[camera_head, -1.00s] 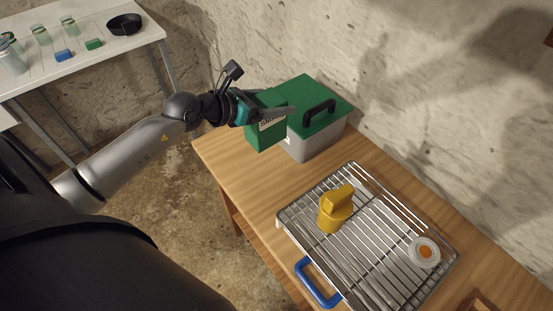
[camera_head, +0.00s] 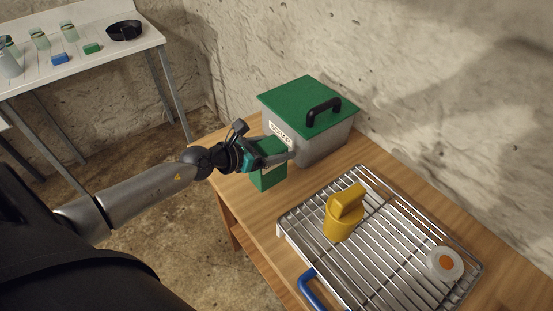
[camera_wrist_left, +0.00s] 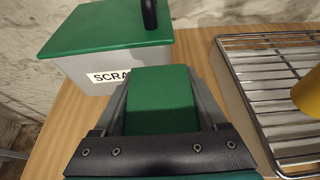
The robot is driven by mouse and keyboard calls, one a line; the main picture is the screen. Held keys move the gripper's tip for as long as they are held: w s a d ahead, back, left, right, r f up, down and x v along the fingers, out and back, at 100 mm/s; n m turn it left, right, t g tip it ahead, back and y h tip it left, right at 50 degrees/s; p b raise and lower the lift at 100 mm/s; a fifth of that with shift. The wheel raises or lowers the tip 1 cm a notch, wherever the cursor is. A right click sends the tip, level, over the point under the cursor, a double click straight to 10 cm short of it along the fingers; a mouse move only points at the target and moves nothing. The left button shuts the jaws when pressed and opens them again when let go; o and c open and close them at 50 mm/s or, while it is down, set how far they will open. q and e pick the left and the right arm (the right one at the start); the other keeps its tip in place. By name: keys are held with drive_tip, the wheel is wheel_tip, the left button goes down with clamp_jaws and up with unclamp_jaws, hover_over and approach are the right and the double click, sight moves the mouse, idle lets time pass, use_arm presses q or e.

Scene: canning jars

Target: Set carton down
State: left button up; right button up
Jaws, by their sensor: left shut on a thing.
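The green carton (camera_head: 268,178) is held in my left gripper (camera_head: 277,160), over the left part of the wooden table, in front of the scrap bin. My left gripper's fingers are closed along its two sides. The carton looks upright; I cannot tell whether its base touches the table. In the left wrist view the carton's green top (camera_wrist_left: 160,98) fills the space between the fingers. My right gripper is not in view.
A grey bin (camera_head: 322,146) with a green lid and a "SCRA..." label stands behind the carton. Bare wood (camera_head: 250,205) shows between carton and rack.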

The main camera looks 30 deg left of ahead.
use_arm(q)
drive_tip(key=shift+f+b, duration=1)
drive_tip(key=shift+f, duration=0.65)
drive_tip(key=shift+f, duration=0.2)
drive_tip(key=o, duration=1.4)
drive_tip(key=shift+o, duration=0.2)
drive_tip(key=shift+r, duration=0.1)
